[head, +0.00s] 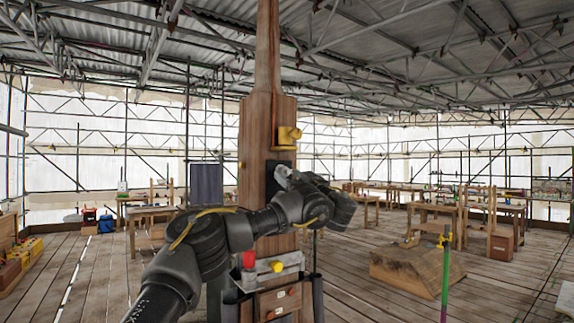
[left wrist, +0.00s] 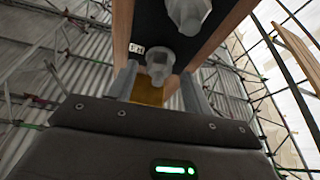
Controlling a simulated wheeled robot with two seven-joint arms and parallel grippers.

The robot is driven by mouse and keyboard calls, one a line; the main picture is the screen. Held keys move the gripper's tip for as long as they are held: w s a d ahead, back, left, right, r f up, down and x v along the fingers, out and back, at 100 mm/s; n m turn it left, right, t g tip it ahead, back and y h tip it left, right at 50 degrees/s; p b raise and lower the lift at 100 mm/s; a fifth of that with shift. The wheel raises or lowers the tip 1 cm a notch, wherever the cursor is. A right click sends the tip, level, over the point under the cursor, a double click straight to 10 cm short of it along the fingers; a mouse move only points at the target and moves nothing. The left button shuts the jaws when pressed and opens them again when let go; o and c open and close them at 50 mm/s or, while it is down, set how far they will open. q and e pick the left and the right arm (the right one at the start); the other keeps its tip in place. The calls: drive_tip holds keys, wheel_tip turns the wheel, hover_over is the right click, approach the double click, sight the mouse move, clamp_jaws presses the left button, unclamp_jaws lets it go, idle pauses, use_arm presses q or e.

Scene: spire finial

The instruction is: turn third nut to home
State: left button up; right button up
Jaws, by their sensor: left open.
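A tall wooden spire post (head: 267,120) stands in the middle of the head view, with a dark plate (head: 283,158) on its front. In the left wrist view, the dark plate (left wrist: 172,38) carries a grey hex nut (left wrist: 160,62) and another grey nut (left wrist: 188,12) at the top edge. My left gripper (left wrist: 160,78) is open, its fingers on either side of the lower nut in the picture; I cannot tell whether they touch it. In the head view my left gripper (head: 288,181) is at the plate and hides most of its lower part. My right gripper is not in view.
Below my arm, a red item (head: 249,259) and a yellow item (head: 277,266) sit on the post's lower fittings.

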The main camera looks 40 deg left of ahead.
use_arm(q)
drive_tip(key=shift+p+x, duration=0.35)
drive_tip(key=shift+x, duration=0.55)
